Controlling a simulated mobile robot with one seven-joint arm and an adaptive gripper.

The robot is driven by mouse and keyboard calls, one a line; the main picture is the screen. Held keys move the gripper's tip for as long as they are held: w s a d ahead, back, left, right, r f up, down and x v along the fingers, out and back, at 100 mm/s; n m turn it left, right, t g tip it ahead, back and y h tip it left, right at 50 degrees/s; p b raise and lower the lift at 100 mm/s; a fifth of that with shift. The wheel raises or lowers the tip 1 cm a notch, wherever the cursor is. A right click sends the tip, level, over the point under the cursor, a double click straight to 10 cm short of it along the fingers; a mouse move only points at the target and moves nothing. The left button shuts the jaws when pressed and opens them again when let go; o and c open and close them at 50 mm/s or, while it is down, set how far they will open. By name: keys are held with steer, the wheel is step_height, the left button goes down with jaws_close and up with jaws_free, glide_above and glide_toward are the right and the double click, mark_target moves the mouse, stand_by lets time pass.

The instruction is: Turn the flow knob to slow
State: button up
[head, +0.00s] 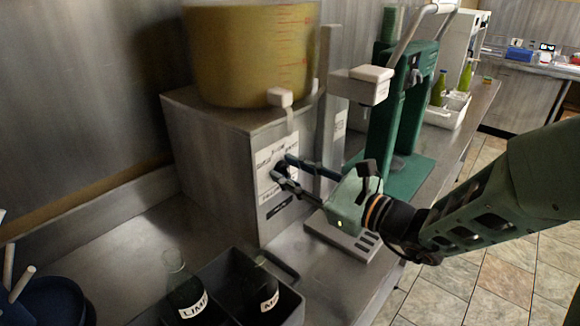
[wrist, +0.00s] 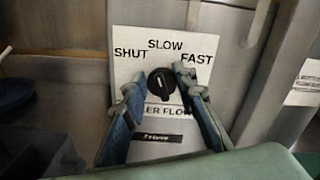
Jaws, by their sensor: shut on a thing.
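The black round flow knob (wrist: 160,86) sits on a white label plate (wrist: 124,72) on the front of a grey metal box. In the wrist view, SHUT is printed at the knob's upper left, SLOW above it and FAST at its upper right. My gripper (wrist: 158,82) has one blue-padded finger on each side of the knob and is shut on it. A faint pale mark shows on the knob, but its exact direction is hard to read. In the head view, my gripper (head: 283,171) reaches the plate from the right, and its fingers mostly hide the knob.
A yellow-brown bucket (head: 250,55) with a tap (head: 281,97) stands on the metal box (head: 205,150). A green press stand (head: 405,110) is behind my gripper. A dark crate (head: 285,305) with labelled bottles stands at the front. A drip tray (head: 345,238) lies below my gripper.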

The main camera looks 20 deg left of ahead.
steer(key=shift+w+m+p, duration=0.2)
steer(key=shift+m+p, duration=0.95)
steer(key=shift+m, duration=0.75)
steer(key=o, duration=1.2)
steer(key=shift+c, duration=0.2)
steer(key=shift+d, duration=0.1)
steer(key=v, duration=1.2)
